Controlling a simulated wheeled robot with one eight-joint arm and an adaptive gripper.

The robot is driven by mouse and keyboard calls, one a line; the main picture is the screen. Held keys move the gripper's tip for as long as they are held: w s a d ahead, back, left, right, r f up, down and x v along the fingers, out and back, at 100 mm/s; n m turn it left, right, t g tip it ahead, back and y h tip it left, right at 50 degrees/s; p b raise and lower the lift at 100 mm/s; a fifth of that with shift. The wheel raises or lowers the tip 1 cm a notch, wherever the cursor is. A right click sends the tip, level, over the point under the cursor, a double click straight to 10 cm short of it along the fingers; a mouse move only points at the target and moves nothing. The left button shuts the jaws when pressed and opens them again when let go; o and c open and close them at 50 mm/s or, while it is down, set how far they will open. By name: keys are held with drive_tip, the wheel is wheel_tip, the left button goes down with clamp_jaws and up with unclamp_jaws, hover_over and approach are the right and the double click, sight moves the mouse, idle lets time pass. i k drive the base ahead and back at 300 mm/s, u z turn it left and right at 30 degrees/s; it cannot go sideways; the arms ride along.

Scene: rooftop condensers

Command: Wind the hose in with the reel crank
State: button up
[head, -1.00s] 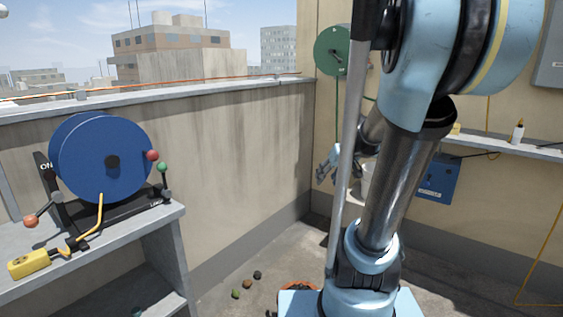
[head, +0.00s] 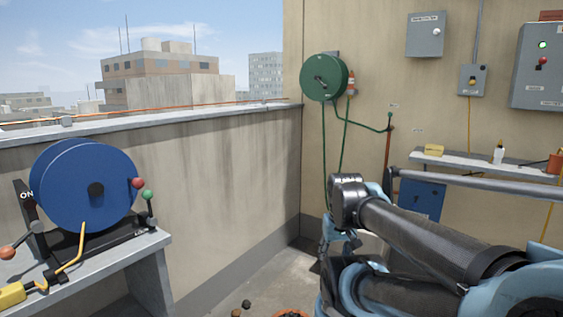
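The green hose reel (head: 312,83) is mounted high on the wall near the corner, with a small dark crank (head: 321,82) on its face. A green hose (head: 343,150) hangs from it in strands. One part runs right to a tap on a brown upright pipe (head: 389,155). My gripper (head: 338,240) is low in the middle of the view, below and apart from the reel, in front of the wall's foot. It is small and partly covered by my arm, so its finger opening is unclear. The lower hose end is hidden behind my arm.
A blue cord reel (head: 75,185) with red and green knobs stands on a grey bench (head: 140,245) at left. A shelf (head: 470,162) with small items and a blue box (head: 421,197) are on the right wall. Small round things (head: 246,304) lie on the floor.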

sight(318, 77)
drive_tip(key=u, duration=1.6)
drive_tip(key=k, duration=0.9)
drive_tip(key=z, duration=1.1)
drive_tip(key=i, duration=1)
